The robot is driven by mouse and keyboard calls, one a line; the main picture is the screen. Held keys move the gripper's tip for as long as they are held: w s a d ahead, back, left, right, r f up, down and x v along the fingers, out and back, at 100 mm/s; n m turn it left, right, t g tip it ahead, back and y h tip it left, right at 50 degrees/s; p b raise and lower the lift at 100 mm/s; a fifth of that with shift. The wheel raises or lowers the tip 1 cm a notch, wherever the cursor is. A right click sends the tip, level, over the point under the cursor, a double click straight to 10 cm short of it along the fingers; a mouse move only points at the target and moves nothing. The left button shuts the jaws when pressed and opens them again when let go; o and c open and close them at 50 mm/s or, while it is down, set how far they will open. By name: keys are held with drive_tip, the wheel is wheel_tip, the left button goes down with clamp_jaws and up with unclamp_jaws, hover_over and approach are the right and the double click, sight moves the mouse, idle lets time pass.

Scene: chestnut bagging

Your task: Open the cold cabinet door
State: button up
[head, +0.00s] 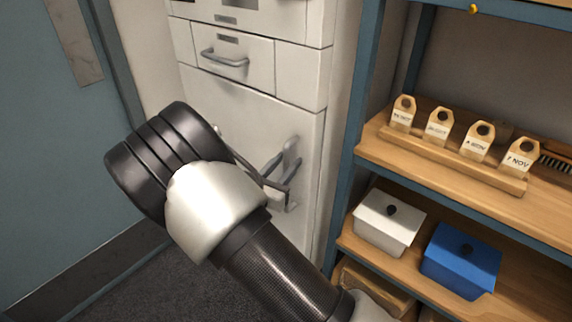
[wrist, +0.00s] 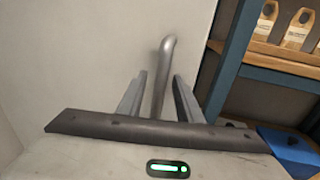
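The cold cabinet is the white unit in the head view, and its large lower door (head: 240,112) looks shut and flush with the front. In the wrist view the upright bar handle (wrist: 168,52) stands out from the pale door (wrist: 95,60). My gripper (wrist: 159,76) is open, with one finger on each side of the bar and a gap showing on both sides. In the head view my gripper (head: 279,165) is at the right part of the door, and my arm hides much of the door and handle.
A blue-framed wooden shelf (head: 460,170) stands close on the right, with tagged wooden blocks (head: 437,126), a white lidded box (head: 388,222) and a blue lidded box (head: 460,262). A drawer with a bar handle (head: 225,58) is above the door. A blue-grey door (head: 60,150) is at left.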

drive_tip(key=shift+c, duration=0.4)
clamp_jaws()
